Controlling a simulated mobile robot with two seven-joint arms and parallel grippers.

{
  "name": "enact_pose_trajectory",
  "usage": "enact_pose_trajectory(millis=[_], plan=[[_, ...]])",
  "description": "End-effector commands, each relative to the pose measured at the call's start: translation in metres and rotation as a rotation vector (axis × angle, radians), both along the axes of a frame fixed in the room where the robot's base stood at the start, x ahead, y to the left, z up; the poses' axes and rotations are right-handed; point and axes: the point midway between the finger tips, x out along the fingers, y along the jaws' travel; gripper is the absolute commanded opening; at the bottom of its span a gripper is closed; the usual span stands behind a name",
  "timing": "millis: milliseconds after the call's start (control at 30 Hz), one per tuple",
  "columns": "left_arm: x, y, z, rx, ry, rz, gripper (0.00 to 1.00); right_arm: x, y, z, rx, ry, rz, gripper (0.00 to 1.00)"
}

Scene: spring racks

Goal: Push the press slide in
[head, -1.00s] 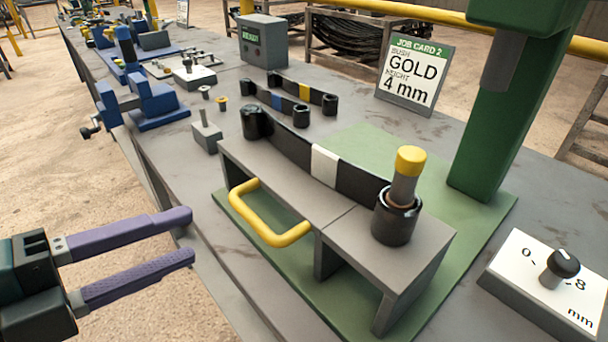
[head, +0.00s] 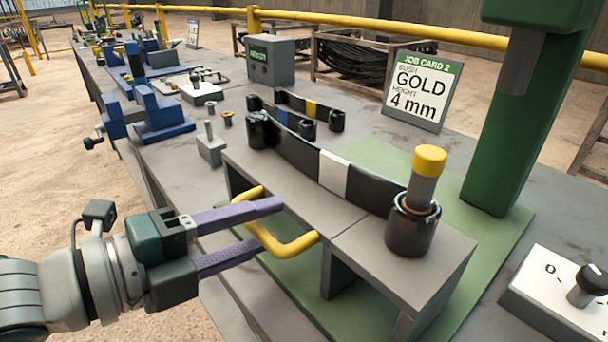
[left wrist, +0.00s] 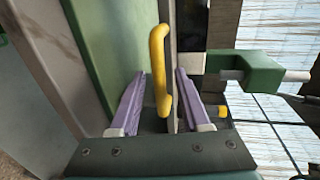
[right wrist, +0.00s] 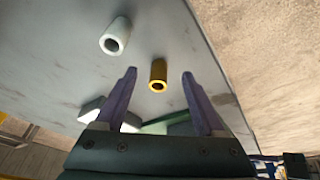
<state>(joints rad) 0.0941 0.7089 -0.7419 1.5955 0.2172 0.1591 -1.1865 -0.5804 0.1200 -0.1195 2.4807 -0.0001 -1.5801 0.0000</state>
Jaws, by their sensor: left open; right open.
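The press slide (head: 295,205) is a grey plate with a yellow loop handle (head: 300,244) on its front side. A black leaf spring with a white band (head: 334,173) lies along the slide and the grey block beside it. My left gripper (head: 272,225) is open at the handle. In the left wrist view the yellow handle (left wrist: 158,75) stands between the two purple fingers, with a gap on both sides. My right gripper (right wrist: 159,74) is open and empty. It shows only in the right wrist view.
A gold-topped pin (head: 429,160) stands in the spring's near eye. The green press column (head: 505,140) rises behind it. A dial box (head: 560,300) sits at right. A gold bush (right wrist: 158,76) and a pale bush (right wrist: 115,36) appear ahead of my right fingers.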

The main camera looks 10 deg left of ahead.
Motion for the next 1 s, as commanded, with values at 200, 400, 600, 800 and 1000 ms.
enact_pose_trajectory(millis=[200,400,600,800,1000], plan=[[0.0016,-0.001,-0.0002,0.001,-0.001,0.0,0.46,-0.0001,0.0001,-0.0003,0.0,0.0,0.0,0.71],[0.0014,-0.0008,-0.0001,0.0,0.0,0.0,0.32,-0.0002,0.0002,-0.0003,0.0,0.001,0.001,0.71],[0.0013,-0.0008,-0.0001,0.0,0.0,0.0,0.09,-0.0002,0.0003,-0.0004,0.0,0.001,0.001,0.71],[0.0012,-0.0007,-0.0002,0.0,0.0,0.0,0.0,-0.0002,0.0003,-0.0004,0.0,0.001,0.001,0.71],[0.0013,-0.0006,-0.0001,0.0,0.0,0.0,0.0,-0.0002,0.0003,-0.0004,0.0,0.001,0.001,0.71]])
